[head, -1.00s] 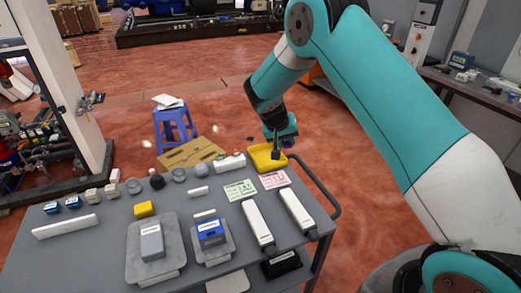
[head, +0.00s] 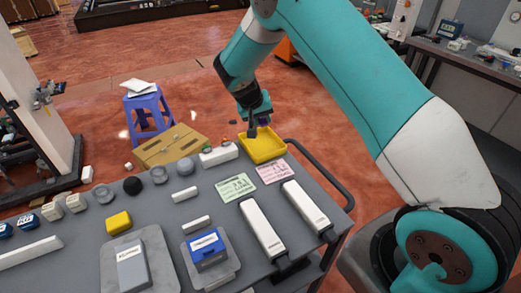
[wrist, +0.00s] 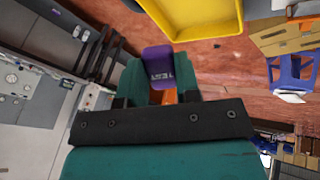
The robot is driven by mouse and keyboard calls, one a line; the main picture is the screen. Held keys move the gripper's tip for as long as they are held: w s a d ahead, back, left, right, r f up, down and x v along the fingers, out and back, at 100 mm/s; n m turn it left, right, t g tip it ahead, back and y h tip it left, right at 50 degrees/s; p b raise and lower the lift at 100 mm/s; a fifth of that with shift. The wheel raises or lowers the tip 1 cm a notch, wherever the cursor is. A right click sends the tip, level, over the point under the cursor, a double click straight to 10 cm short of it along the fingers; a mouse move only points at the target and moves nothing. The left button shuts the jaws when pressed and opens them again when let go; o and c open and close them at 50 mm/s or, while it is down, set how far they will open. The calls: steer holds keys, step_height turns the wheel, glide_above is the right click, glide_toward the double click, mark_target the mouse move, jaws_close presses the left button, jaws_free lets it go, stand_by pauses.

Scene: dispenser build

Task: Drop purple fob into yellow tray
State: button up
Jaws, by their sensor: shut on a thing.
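The purple fob (wrist: 158,66) has pale lettering on it and is held between the fingers of my gripper (wrist: 157,88) in the wrist view. In the head view my gripper (head: 256,126) is over the yellow tray (head: 277,155), at the far right corner of the grey cart. The fob is too small to make out clearly there. In the wrist view part of the yellow tray (wrist: 236,18) shows at the top edge, apart from the fob. How high the fob is above the tray is hard to tell.
A pink card (head: 272,172) and a green card (head: 235,187) lie near the tray. Two long white devices (head: 262,230) lie in front. A white block (head: 219,155) is left of the tray. The cart's black handle (head: 334,178) curves past its right side.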

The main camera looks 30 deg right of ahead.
mark_target(261, 126)
step_height(261, 126, down, 4)
steer(key=shift+w+r+b, duration=0.1)
steer(key=shift+r+b, duration=0.15)
steer(key=shift+b, duration=1)
steer(key=shift+f+b, duration=1.75)
steer(key=shift+f, duration=1.1)
steer(key=o, duration=1.1)
steer(key=shift+r, duration=0.1)
steer(key=shift+b+v, duration=1.15)
steer(key=shift+v, duration=7.55)
steer(key=shift+d, duration=0.1)
